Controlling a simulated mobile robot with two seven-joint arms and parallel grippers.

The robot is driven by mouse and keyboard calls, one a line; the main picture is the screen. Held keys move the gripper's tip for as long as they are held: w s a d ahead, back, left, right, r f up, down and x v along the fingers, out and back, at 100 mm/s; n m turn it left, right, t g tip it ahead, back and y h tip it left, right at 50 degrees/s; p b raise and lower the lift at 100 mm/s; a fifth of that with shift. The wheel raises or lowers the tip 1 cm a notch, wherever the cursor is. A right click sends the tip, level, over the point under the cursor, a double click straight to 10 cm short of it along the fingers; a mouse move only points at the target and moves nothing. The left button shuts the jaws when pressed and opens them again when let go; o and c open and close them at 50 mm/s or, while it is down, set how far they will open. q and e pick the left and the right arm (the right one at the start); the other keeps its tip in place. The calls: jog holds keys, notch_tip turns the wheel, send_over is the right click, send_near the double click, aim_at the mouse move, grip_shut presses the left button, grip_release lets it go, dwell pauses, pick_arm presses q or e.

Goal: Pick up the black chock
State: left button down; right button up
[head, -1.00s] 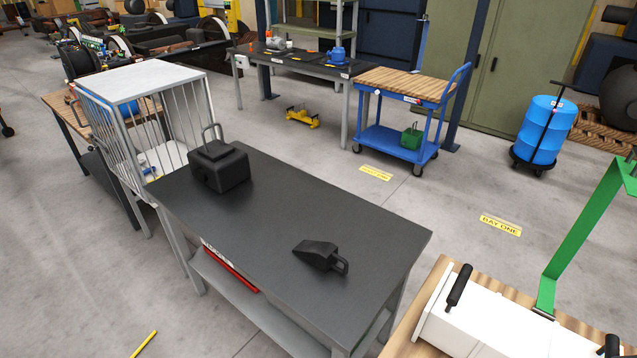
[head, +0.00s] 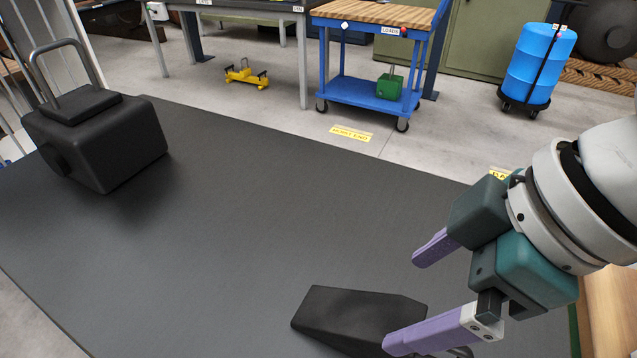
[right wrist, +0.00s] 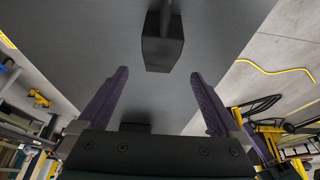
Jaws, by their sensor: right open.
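The black chock (head: 345,312) is a dark wedge lying on the dark grey tabletop (head: 230,235), low in the head view. One purple finger of my right gripper (head: 403,301) covers part of its right side. In the right wrist view the chock (right wrist: 163,50) is at the top middle, just beyond the fingertips and about in line with the gap between them. My right gripper (right wrist: 160,76) is open, with nothing between its fingers. It looks to be above the table; whether a finger touches the chock I cannot tell.
A black box with a grey loop handle (head: 105,145) stands on the table at the left, beside a barred cage. A blue cart (head: 365,95), a yellow floor device (head: 246,76) and a blue drum (head: 537,62) stand beyond. The tabletop between box and chock is clear.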

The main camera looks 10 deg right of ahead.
aim_at(386, 317)
jog(key=x, duration=0.3)
jog(key=shift+f+b, duration=0.4)
jog(key=shift+f, duration=0.05)
jog(key=shift+a+f, duration=0.1)
jog(key=shift+f, duration=0.3)
jog(key=b+x, duration=0.1)
jog(key=x, duration=0.4)
jog(key=shift+f+b, duration=0.35)
jog(key=shift+b, duration=0.05)
jog(key=shift+c, duration=1.2)
jog(key=c, duration=1.3)
pick_arm(q)
notch_tip(386, 317, down, 3)
jog(key=shift+s+d+f, duration=0.1)
pick_arm(e)
grip_shut()
jog(key=shift+r, duration=0.1)
